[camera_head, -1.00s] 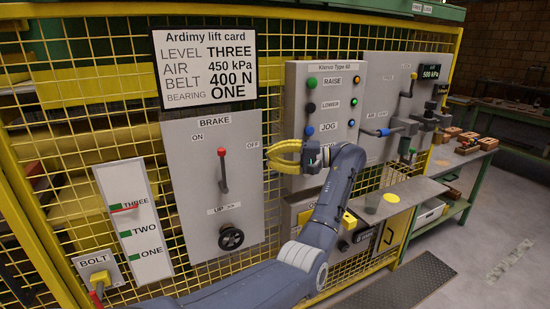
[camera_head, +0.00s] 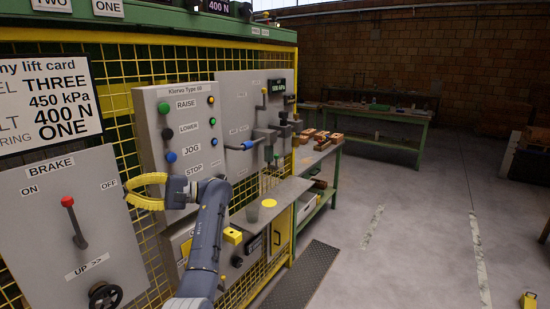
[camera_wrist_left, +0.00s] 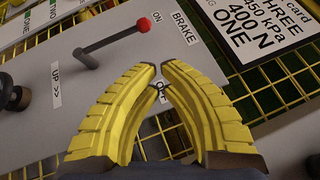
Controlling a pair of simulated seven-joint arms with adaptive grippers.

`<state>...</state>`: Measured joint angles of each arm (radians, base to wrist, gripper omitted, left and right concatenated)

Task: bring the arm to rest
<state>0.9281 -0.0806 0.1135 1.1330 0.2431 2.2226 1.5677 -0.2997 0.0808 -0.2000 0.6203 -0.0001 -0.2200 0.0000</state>
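My left arm (camera_head: 208,240) rises from the bottom of the head view, in front of the control panels. Its gripper (camera_head: 128,196) has yellow curved fingers and hovers between the brake panel (camera_head: 32,235) and the Klervo panel (camera_head: 150,135), by the lower left of the latter. In the left wrist view the gripper (camera_wrist_left: 158,77) has its fingertips together with nothing between them. Beyond them the brake lever (camera_wrist_left: 110,42) with its red knob (camera_wrist_left: 143,25) stands apart, near ON; the OFF label is partly behind the fingertips. My right gripper is not in view.
A yellow mesh fence (camera_head: 120,75) carries the panels and the lift card (camera_head: 45,100). A grey shelf (camera_head: 285,195) juts out beyond my forearm. A green workbench (camera_head: 322,165) with brown blocks stands further right. The floor (camera_head: 420,230) at right is mostly open.

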